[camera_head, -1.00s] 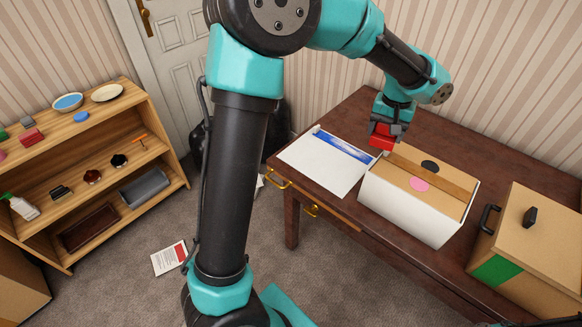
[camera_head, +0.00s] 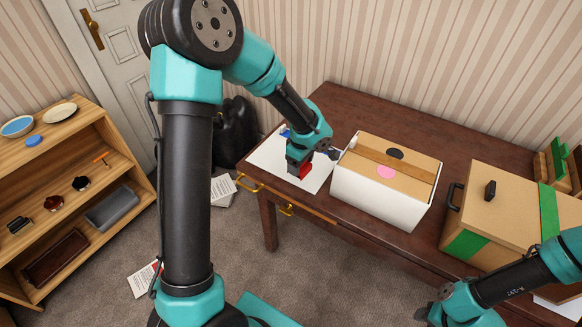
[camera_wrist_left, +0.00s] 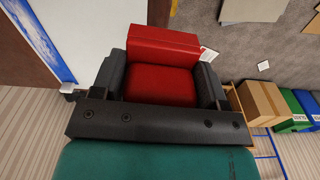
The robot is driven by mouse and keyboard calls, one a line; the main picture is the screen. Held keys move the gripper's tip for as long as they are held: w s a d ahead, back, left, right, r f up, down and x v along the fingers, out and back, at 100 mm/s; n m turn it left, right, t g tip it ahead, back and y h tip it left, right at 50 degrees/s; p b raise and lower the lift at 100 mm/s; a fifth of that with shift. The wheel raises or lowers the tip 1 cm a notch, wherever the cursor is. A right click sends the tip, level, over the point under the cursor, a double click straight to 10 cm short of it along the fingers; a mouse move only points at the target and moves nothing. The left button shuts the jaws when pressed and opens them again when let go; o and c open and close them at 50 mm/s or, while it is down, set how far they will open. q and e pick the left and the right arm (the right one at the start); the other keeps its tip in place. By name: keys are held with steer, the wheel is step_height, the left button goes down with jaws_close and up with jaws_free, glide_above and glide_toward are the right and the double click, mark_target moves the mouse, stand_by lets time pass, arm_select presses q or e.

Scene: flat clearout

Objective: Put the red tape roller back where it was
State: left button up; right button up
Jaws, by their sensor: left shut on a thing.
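The red tape roller (camera_head: 306,172) is between the fingers of my left gripper (camera_head: 302,170), which is shut on it. In the left wrist view it shows as a red block (camera_wrist_left: 164,65) with a dark finger on each side. The gripper is over the near right part of a white sheet with a blue picture strip (camera_head: 262,158) on the dark wooden table (camera_head: 340,108). I cannot tell whether the roller touches the sheet.
A closed cardboard box (camera_head: 500,205) with green tape is farther right. A wooden shelf (camera_head: 104,122) with dishes and small items stands left. A black bag (camera_head: 235,130) is beyond the table.

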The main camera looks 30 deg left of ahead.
arm_select(q)
steer(key=s+f+n, duration=0.4)
steer(key=f+n, duration=0.1)
steer(key=shift+a+f, duration=0.15)
steer(key=shift+f, duration=0.25)
steer(key=w+a, duration=0.2)
steer(key=w, duration=0.2)
steer(key=w+a+f, duration=0.1)
steer(key=w+a, duration=0.2)
steer(key=w, duration=0.1)
steer(key=w+a, duration=0.3)
steer(key=w, duration=0.2)
steer(key=shift+f, duration=0.2)
steer(key=shift+w+a, duration=0.2)
steer(key=shift+w, duration=0.1)
steer(key=shift+f, duration=1.8)
steer(key=shift+f, duration=0.1)
